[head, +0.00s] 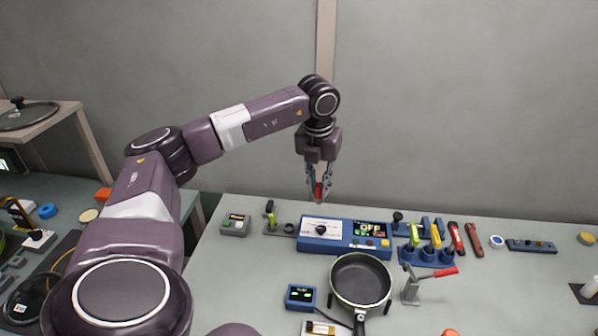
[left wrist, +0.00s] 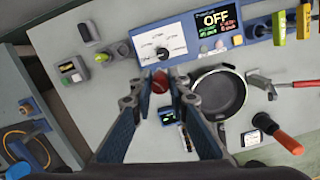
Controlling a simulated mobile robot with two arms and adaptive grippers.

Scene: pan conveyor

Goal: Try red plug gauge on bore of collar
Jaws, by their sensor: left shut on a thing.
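My left gripper (head: 318,190) is shut on a small red piece, which looks like the red plug gauge (head: 318,188). It holds the gauge in the air, above the back of the bench and the left end of the blue control box. In the left wrist view the red gauge (left wrist: 160,83) shows between the fingertips (left wrist: 160,78); its lower end cannot be made out. A grey holder (head: 278,231) carries a green-handled piece (head: 271,221) and a dark ring (head: 289,228). I cannot tell whether that ring is the collar. My right gripper is not in view.
The blue control box (head: 315,245) reads OFF. A rack (head: 426,257) with green and yellow handles stands to the right. A button box (head: 235,225) is at left.

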